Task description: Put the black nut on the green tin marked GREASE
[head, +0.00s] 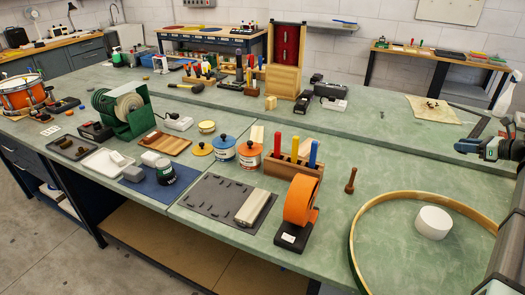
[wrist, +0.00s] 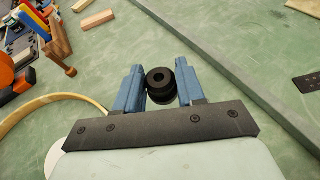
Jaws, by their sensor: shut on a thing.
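The black nut (wrist: 161,83) is a dark round piece with a centre hole, held between the blue fingers of my gripper (wrist: 161,88) in the wrist view. My gripper (head: 466,147) is at the right edge of the head view, above the bench and far to the right of the tins. A dark tin with a pale label (head: 165,175) stands on a blue mat at the left; I cannot read its marking, or tell whether it is the green GREASE tin. A blue-lidded tin (head: 223,149) and an orange-lidded tin (head: 250,155) stand near the bench's middle.
An orange tape dispenser (head: 300,202), a wooden block with upright coloured handles (head: 293,163) and a grey mat (head: 211,202) lie in between. A large wooden hoop (head: 352,238) and a white cylinder (head: 433,222) are at right. A green reel stand (head: 137,115) is left.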

